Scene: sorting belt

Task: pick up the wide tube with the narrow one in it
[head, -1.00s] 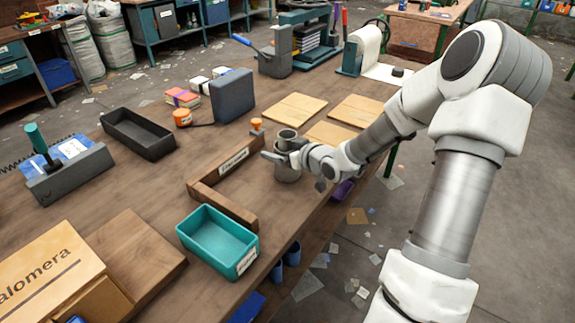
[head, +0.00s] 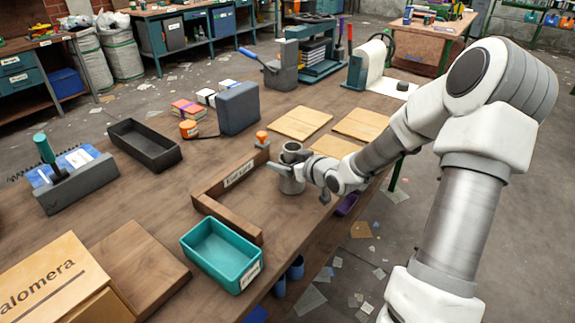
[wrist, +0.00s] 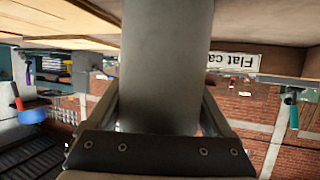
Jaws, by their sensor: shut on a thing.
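The wide tube (head: 291,182) is a grey, upright cylinder near the table's right edge, beside the wooden corner frame. In the wrist view the grey tube (wrist: 165,60) fills the middle, between the two dark fingers. My gripper (wrist: 158,108) is shut on it from the right side; in the head view my gripper (head: 287,166) crosses the tube below its rim. The tube's top opening shows in the head view, but it is too small to tell the narrow tube inside it. I cannot tell whether the tube's base touches the table.
A wooden corner frame (head: 222,210) with a label stands just left of the tube, with an orange-topped peg (head: 261,138) at its end. A teal tray (head: 222,256) is in front. Flat wooden boards (head: 301,123) lie behind. A black tray (head: 144,146) sits further left.

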